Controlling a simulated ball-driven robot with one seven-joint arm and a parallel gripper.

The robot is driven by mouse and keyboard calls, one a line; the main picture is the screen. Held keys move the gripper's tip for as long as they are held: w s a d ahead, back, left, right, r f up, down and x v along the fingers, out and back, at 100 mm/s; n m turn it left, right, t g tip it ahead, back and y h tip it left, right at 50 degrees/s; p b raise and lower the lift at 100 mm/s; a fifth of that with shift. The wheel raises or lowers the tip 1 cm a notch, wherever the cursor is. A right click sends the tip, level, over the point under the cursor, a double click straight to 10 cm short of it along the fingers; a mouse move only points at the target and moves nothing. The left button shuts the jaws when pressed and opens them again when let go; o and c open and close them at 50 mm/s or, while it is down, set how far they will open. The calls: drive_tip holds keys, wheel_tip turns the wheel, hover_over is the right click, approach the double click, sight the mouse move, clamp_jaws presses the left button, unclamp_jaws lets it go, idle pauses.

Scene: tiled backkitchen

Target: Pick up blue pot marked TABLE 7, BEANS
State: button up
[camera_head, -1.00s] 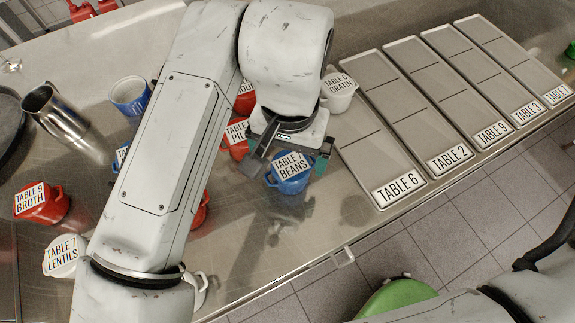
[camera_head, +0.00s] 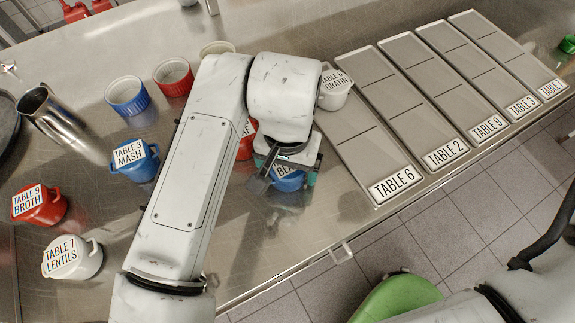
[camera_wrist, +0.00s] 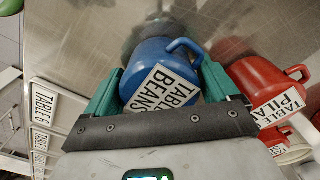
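The blue pot marked TABLE 7, BEANS (camera_head: 290,184) stands on the steel counter below my gripper (camera_head: 287,176). Its label is largely covered by the gripper in the head view. In the wrist view the blue pot (camera_wrist: 150,58) sits between the two green fingers of my gripper (camera_wrist: 160,78), its handle toward the upper right. The label on it reads TABLE and BEANS; the rest is cut off. The fingers are apart, one on each side of the pot and close to it. I see no clear grip on it.
A red pot (camera_wrist: 258,78) labelled PILA... is close beside the right finger in the wrist view. A white GRATIN pot (camera_head: 334,88) stands behind my gripper. The TABLE 6 tray (camera_head: 372,130) lies to the right. The counter in front of the blue pot is clear.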

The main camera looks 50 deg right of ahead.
drive_tip(key=c, duration=1)
drive_tip(key=shift+r, duration=0.1)
drive_tip(key=shift+r, duration=0.55)
drive_tip(key=s+d+r+p, duration=0.2)
drive_tip(key=s+r+p, duration=0.2)
drive_tip(key=s+d+r+p, duration=0.2)
drive_tip(key=s+r+p, duration=0.2)
drive_tip(key=s+d+r+p, duration=0.2)
drive_tip(key=s+r+p, duration=0.1)
drive_tip(key=s+p, duration=0.1)
drive_tip(key=shift+s+d+r, duration=0.2)
drive_tip(key=shift+r, duration=0.2)
